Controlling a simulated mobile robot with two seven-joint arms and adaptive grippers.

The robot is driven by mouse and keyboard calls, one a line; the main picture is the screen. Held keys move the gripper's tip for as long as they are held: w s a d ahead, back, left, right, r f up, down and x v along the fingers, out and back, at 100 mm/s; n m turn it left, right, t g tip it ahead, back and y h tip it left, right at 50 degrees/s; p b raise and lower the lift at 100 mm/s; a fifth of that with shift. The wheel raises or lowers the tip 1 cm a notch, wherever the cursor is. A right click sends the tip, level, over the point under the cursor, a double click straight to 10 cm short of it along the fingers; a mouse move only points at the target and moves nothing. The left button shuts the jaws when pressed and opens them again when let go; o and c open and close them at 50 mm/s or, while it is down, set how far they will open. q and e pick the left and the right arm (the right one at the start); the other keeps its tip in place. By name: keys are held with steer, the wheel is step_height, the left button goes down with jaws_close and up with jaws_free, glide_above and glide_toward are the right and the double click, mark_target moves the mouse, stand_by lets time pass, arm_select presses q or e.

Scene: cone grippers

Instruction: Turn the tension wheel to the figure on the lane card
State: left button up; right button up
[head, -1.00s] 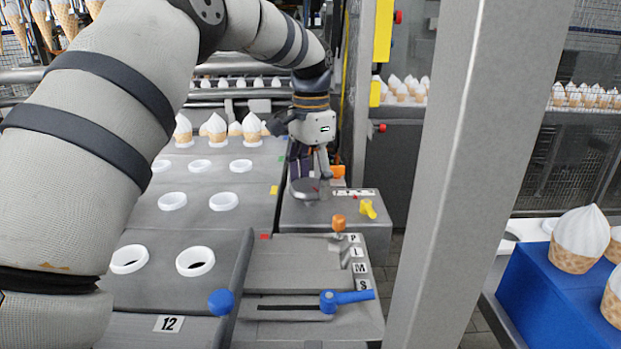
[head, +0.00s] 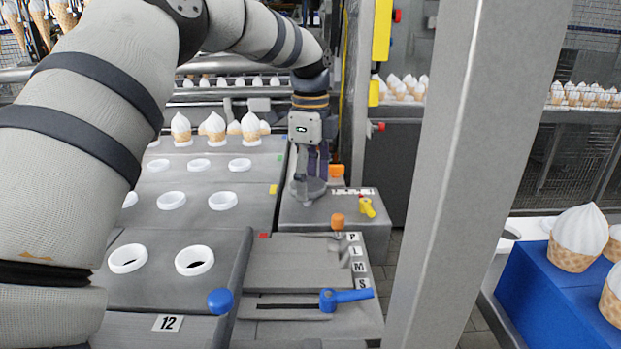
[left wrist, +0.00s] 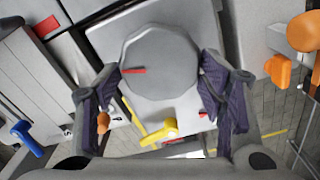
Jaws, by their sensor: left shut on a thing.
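The tension wheel (head: 308,189) is a grey faceted disc on top of a grey box. My left gripper (head: 311,178) comes down over it from above and is shut on it. In the left wrist view the wheel (left wrist: 165,50) sits between the two purple-padded fingers of my left gripper (left wrist: 160,78). A red mark (left wrist: 133,71) on the wheel points left there. The box has a white scale strip (head: 354,191) whose figures are too small to read. A white card reading 12 (head: 167,323) lies at the front left. My right gripper is not in view.
A yellow lever (head: 367,206) stands beside the wheel, and an orange knob (head: 338,222) is in front. A blue handle (head: 345,298) and letter tags lie nearer. A grey post (head: 470,180) rises to the right. Cone trays with white rings are at left.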

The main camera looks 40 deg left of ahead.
mark_target(309, 185)
arm_select(q)
steer(key=m, duration=0.4)
steer(key=shift+s+f+m, duration=0.15)
steer(key=shift+m, duration=0.15)
steer(key=m, duration=0.4)
steer(key=shift+s+m, duration=0.1)
steer(key=shift+m, duration=0.2)
steer(key=o, duration=1.2)
steer(key=shift+c, duration=0.2)
step_height(309, 185, up, 12)
